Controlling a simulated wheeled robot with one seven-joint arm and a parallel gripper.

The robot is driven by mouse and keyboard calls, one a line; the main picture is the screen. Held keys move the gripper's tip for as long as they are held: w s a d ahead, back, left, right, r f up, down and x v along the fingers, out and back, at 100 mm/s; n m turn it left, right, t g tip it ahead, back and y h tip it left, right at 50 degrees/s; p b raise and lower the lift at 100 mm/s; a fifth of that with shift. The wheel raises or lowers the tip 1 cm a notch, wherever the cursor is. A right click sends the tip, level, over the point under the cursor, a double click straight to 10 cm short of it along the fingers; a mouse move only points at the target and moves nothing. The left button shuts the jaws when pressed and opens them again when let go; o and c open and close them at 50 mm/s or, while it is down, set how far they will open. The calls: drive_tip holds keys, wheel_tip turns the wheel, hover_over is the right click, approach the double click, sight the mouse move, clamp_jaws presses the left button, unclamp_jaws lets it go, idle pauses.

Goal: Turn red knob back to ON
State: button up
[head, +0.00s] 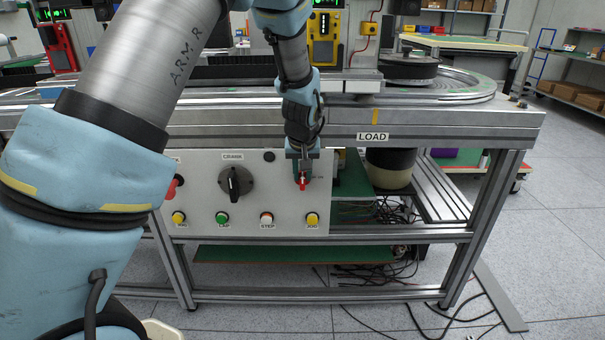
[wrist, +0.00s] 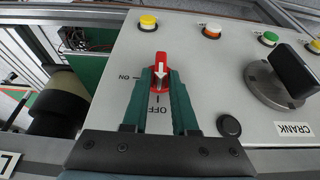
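The red knob (wrist: 160,66) sits on the grey control panel (wrist: 210,83). Its white arrow points at the OFF label (wrist: 158,109); the ON label (wrist: 124,77) is to its left in the wrist view. My gripper (wrist: 161,72) has its green fingers on either side of the knob, close against its sides, and looks shut on it. In the head view the red knob (head: 303,184) shows just below my gripper (head: 303,174), at the panel's right side. The fingers hide part of the knob's base.
A black crank knob (head: 235,184) is to the left. A row of buttons, including a yellow one (head: 312,219), runs below. A small black round part (wrist: 229,126) is beside the fingers. The conveyor edge (head: 430,122) overhangs the panel.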

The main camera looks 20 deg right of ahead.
clamp_jaws()
